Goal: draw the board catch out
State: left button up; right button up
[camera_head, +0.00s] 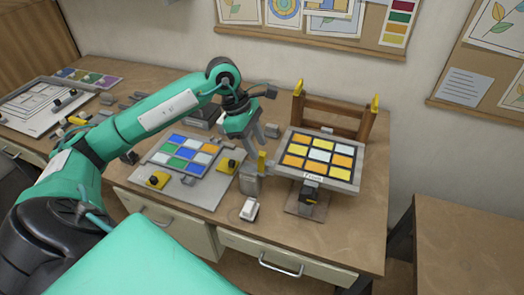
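A tilted board (285,170) with orange, yellow and white panes rests on a stand (303,207) at the right of the bench. My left gripper (254,147) hangs between the two pane boards, pointing down, left of the tilted board and apart from the black and yellow part. Its finger gap is too small to read. A grey block (250,184) with a yellow upright (262,162) stands below it. My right gripper is not in view.
A wooden rack (334,114) with yellow tips stands behind the tilted board. A white-topped block (249,209) sits near the front edge. The bench's right end is clear.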

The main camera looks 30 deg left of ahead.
aim_at(261, 153)
pick_arm(q)
jog(key=shift+p+x, duration=0.5)
jog(key=shift+x, duration=1.75)
jog(key=shift+c, duration=0.2)
grip_shut()
